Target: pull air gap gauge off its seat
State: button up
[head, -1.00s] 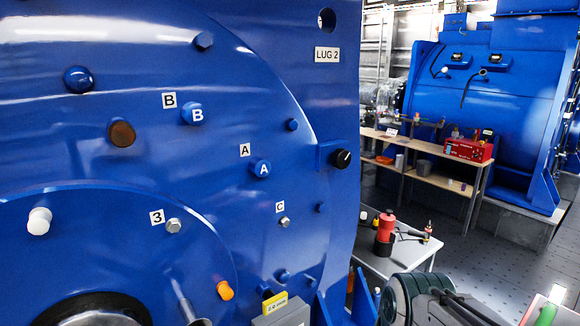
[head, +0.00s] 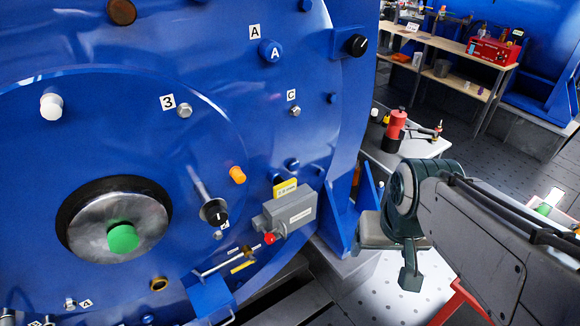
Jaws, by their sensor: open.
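A yellow labelled tag (head: 285,188), which looks like the air gap gauge, stands just above a grey box on the lower right of the blue motor face. Its lower part is hidden, so I cannot see how it sits in its seat. My gripper (head: 409,270) hangs below the round arm joint, to the right of the motor and well apart from the tag. One dark finger shows clearly; the other is not clear. Nothing shows in its grasp.
The grey box (head: 290,212), an orange knob (head: 237,175), a black-capped rod (head: 213,210) and a red-ended rod (head: 235,258) crowd the area around the tag. A blue bracket (head: 348,215) juts out at right. A small table (head: 410,148) with a red tool stands behind.

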aim_at(282, 187)
jog(key=z, duration=1.25)
jog(key=k, duration=1.3)
jog(key=u, duration=1.7)
jog(key=i, duration=0.5)
